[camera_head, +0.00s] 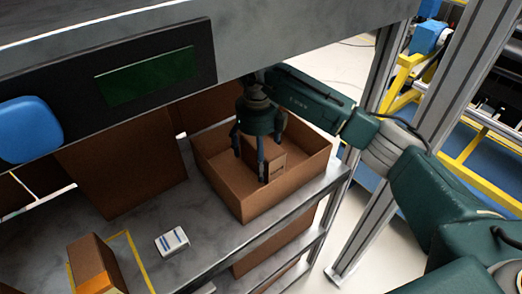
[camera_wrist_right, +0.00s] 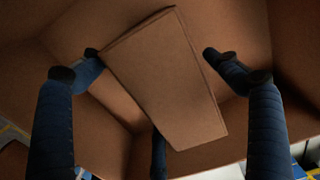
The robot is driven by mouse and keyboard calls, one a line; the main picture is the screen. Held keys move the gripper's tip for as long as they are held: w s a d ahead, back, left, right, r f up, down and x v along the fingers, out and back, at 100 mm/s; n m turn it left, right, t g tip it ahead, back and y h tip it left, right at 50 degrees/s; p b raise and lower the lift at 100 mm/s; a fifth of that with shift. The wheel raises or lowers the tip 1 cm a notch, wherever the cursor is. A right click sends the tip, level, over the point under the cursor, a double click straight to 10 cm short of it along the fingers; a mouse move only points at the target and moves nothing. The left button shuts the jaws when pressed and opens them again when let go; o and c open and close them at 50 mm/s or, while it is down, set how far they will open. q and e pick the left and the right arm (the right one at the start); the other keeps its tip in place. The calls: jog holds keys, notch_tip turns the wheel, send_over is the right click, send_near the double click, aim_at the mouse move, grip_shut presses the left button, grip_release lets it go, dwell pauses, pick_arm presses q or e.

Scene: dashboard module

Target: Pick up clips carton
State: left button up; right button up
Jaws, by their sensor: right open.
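A small plain brown carton (camera_head: 278,165), seemingly the clips carton, is inside an open cardboard box (camera_head: 243,204) on the shelf. My right gripper (camera_head: 258,163) reaches down into that box, with its fingers around or just in front of the carton, partly hiding it. In the right wrist view the carton (camera_wrist_right: 172,82) lies tilted between the spread dark fingers. Gaps show on both sides, so the gripper is open and not closed on it. My left gripper is not in view.
A brown and orange box (camera_head: 92,262) stands in a yellow-marked area at lower left. A small white box (camera_head: 172,241) lies nearby on the grey shelf (camera_head: 205,262). The upper shelf (camera_head: 290,35) hangs close above, and a metal post (camera_head: 375,150) stands right of the box.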

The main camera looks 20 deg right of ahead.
jog(key=shift+d+f, duration=0.1)
jog(key=shift+f, duration=0.85)
jog(key=c, duration=1.7)
